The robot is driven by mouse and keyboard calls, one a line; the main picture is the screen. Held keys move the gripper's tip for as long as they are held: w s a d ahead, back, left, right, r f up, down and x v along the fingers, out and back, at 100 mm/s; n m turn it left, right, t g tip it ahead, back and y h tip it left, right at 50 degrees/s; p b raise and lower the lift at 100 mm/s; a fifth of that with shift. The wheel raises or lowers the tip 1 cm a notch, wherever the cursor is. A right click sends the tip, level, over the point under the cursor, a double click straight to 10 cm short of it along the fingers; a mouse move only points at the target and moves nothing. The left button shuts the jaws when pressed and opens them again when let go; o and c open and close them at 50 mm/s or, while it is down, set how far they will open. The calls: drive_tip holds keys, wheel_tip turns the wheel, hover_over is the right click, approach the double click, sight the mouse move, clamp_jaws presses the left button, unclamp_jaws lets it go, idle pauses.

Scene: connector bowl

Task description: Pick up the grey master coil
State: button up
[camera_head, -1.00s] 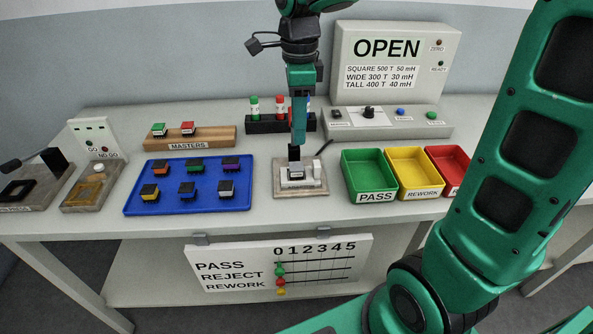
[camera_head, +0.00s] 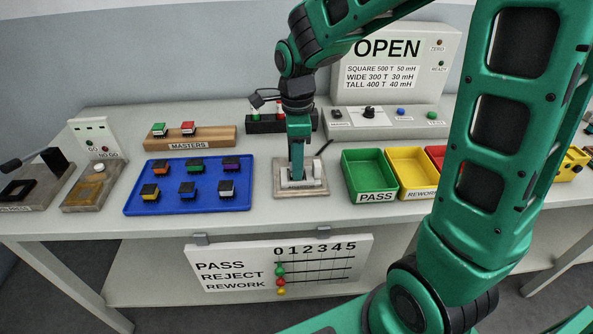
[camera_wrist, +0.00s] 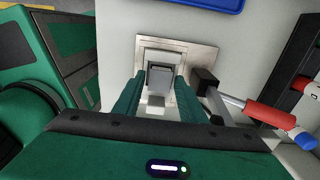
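A grey-topped coil (camera_wrist: 161,74), which looks like the grey master coil, sits in the test fixture (camera_head: 315,190) on the bench. In the wrist view it shows between the tips of my gripper (camera_wrist: 160,80). The two green fingers stand apart, one on either side, and I see a narrow gap beside the coil. In the head view my gripper (camera_head: 297,177) points straight down over the fixture and hides the coil.
The wooden masters stand (camera_head: 215,140) holds a green-topped and a red-topped block. A blue tray (camera_head: 215,206) with several coils lies left of the fixture. A green PASS bin (camera_head: 350,171) stands to its right.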

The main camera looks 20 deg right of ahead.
drive_tip(key=c, duration=0.9)
drive_tip(key=shift+o, duration=0.2)
